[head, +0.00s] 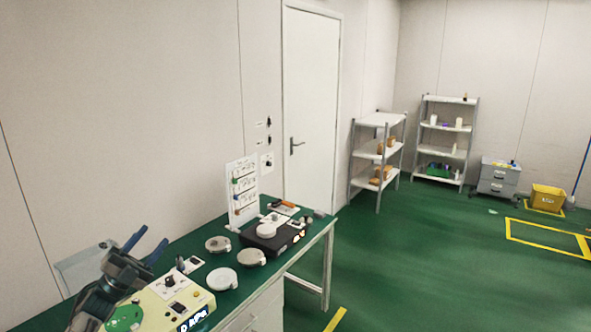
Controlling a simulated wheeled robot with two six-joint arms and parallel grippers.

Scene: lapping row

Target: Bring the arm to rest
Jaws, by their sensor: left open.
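My left gripper (147,246) is at the lower left, above the near end of the green-topped bench (205,268). Its two blue fingers stand apart with nothing between them. It is over the back of a cream-coloured machine (160,317) with a green disc and a lit display. My left arm hides part of that machine. My right gripper is not in view.
Pale round discs (222,279) lie along the bench. A black machine (268,242) and a white board (242,189) stand at its far end. Shelves (379,154) and a yellow bin (547,197) stand beyond. The green floor (420,270) right of the bench is clear.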

